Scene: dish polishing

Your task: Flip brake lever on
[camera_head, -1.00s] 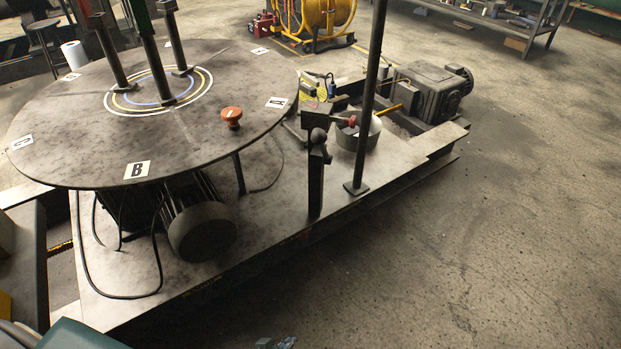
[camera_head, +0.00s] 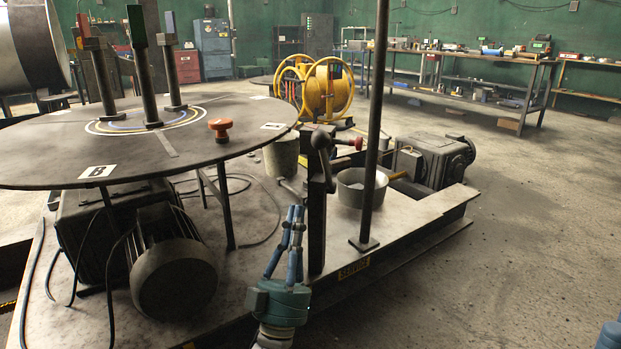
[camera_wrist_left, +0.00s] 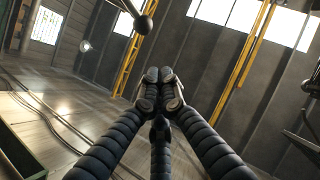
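The lever that appears to be the brake lever has a dark ball knob (camera_head: 320,139) and tops a dark upright post (camera_head: 317,215) at the platform's edge. My left gripper (camera_head: 294,212) is just left of and below it, fingers pointing up. Its fingertips are together with nothing between them, as the left wrist view (camera_wrist_left: 161,76) also shows. In that view a dark ball on a rod (camera_wrist_left: 143,25) hangs above the fingertips, apart from them. A blue tip, likely my right gripper (camera_head: 609,336), barely enters the bottom right corner; its state is hidden.
A round table (camera_head: 60,150) with an orange knob (camera_head: 220,127) stands left of the post. A thin pole (camera_head: 375,120) and a round pan (camera_head: 350,190) stand to its right. A motor (camera_head: 175,270) sits below the table. The floor at right (camera_head: 520,260) is open.

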